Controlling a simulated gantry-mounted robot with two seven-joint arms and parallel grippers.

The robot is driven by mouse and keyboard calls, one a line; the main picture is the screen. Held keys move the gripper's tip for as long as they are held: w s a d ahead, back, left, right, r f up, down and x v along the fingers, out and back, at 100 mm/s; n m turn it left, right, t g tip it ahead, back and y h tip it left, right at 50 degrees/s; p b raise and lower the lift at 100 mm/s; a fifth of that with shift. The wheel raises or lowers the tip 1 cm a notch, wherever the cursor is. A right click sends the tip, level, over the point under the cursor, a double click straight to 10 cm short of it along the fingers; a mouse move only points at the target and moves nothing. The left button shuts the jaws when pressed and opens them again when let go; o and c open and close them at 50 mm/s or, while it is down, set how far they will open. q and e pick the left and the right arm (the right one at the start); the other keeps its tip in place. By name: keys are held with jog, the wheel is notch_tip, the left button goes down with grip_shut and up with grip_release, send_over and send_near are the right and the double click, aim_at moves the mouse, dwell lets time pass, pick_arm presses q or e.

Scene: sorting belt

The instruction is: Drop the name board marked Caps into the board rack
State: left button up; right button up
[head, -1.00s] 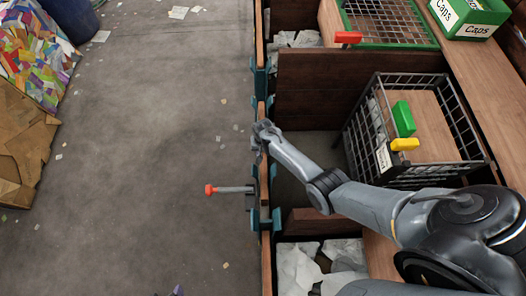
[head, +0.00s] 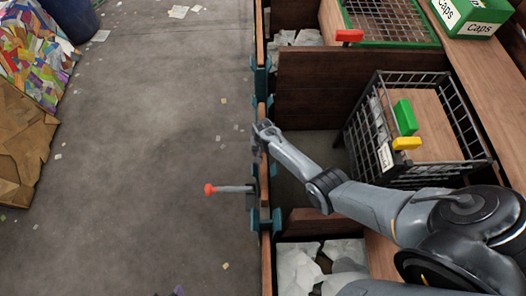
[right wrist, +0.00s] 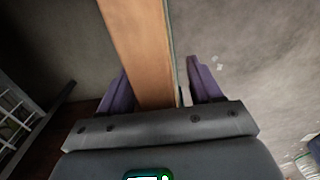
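The word Caps shows on the white labels of a green box (head: 470,18) at the top right. I cannot make out a separate name board marked Caps. Teal brackets (head: 260,80) sit along the wooden side wall (head: 266,250); I cannot tell for sure that they are the board rack. My right gripper (head: 261,133) is over this wall between the brackets. In the right wrist view its two purple fingers (right wrist: 158,85) are apart, with the wall's wooden top edge (right wrist: 145,45) showing between them. A thin teal strip runs along that edge. My left gripper is not in view.
A red-knobbed lever (head: 229,189) sticks out left of the wall. The grey floor on the left is mostly clear.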

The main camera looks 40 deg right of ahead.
jog(key=shift+s+f, duration=0.15)
notch_tip(320, 180, up, 10)
jog(key=p, duration=0.4)
jog(key=shift+f, duration=0.25)
jog(key=shift+r, duration=0.75)
